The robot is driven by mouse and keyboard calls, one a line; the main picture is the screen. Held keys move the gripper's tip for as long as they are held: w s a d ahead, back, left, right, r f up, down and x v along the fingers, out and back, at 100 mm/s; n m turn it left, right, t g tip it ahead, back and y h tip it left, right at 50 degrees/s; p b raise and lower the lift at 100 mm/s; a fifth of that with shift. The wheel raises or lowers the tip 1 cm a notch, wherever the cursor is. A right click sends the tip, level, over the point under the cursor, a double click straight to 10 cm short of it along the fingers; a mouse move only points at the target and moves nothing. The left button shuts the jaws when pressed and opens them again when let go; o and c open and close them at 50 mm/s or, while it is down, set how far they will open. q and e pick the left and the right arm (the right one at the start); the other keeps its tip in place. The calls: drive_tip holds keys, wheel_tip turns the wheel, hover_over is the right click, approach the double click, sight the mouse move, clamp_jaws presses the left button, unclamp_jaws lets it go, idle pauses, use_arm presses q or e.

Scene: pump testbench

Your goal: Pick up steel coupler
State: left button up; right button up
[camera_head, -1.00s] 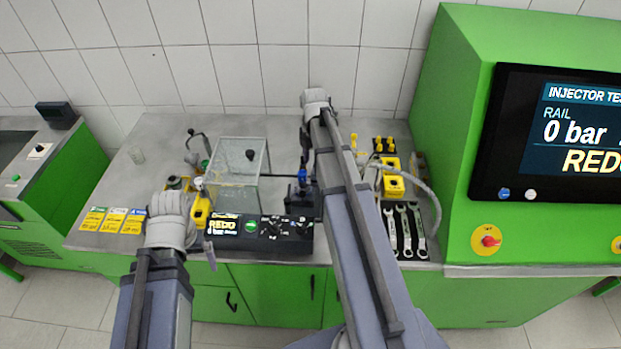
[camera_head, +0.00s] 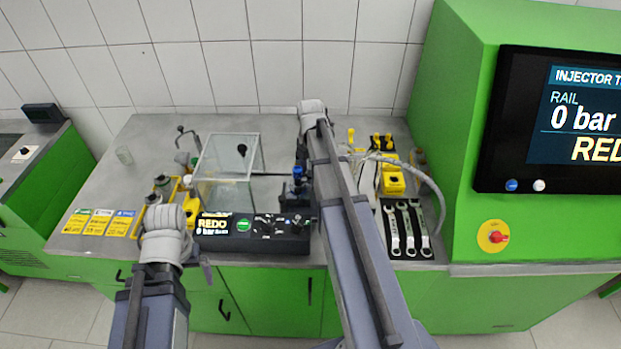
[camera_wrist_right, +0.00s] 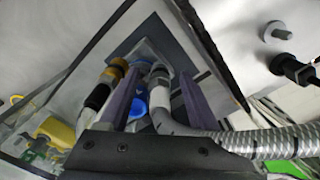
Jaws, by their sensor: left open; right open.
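In the right wrist view a braided steel hose (camera_wrist_right: 250,141) comes in from the right and bends up to a shiny metal end (camera_wrist_right: 159,76), which looks like the steel coupler. My right gripper (camera_wrist_right: 157,100) is open, its purple fingers on either side of this end; I cannot tell whether they touch it. A second fitting (camera_wrist_right: 103,88), black with a brass ring, is by the left finger. In the head view my right arm hides most of its gripper. My left gripper (camera_head: 206,268) is open and empty at the bench's front edge.
A clear box (camera_head: 225,170) and a black control panel (camera_head: 255,231) stand left of my right arm. A grey hose (camera_head: 425,178), yellow blocks (camera_head: 394,181) and wrenches (camera_head: 408,228) lie right of it. A green cabinet with screen (camera_head: 560,120) bounds the right.

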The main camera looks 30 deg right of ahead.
clamp_jaws()
idle(0.5)
